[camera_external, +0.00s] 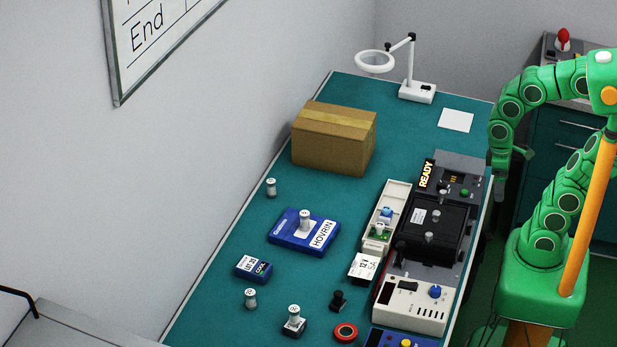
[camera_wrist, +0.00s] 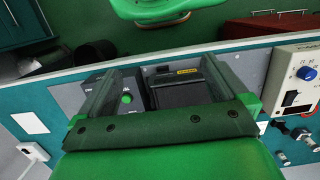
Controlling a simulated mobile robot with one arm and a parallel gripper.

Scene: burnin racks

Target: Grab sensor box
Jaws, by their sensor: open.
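No object is clearly marked as the sensor box. A blue box with a white HOVRIN label (camera_external: 290,240) lies on the teal table with a small white cylinder on top. A smaller dark blue box (camera_external: 253,268) with a label lies nearer the camera. A white tray (camera_external: 376,247) holding small blue and green parts stands beside the machine. My gripper (camera_external: 503,168) is at the table's right edge, apart from these boxes. In the wrist view, my gripper (camera_wrist: 160,72) is open and empty, its fingers spread across the view of the machine.
The dark machine (camera_external: 432,228) with a READY sign lines the right edge. A cardboard box (camera_external: 334,140) and a magnifier lamp (camera_external: 417,92) stand farther back. Small cylinders (camera_external: 271,187), a light grey control unit (camera_external: 414,305) and a red-ringed button (camera_external: 345,332) also occupy the teal table (camera_external: 225,235).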

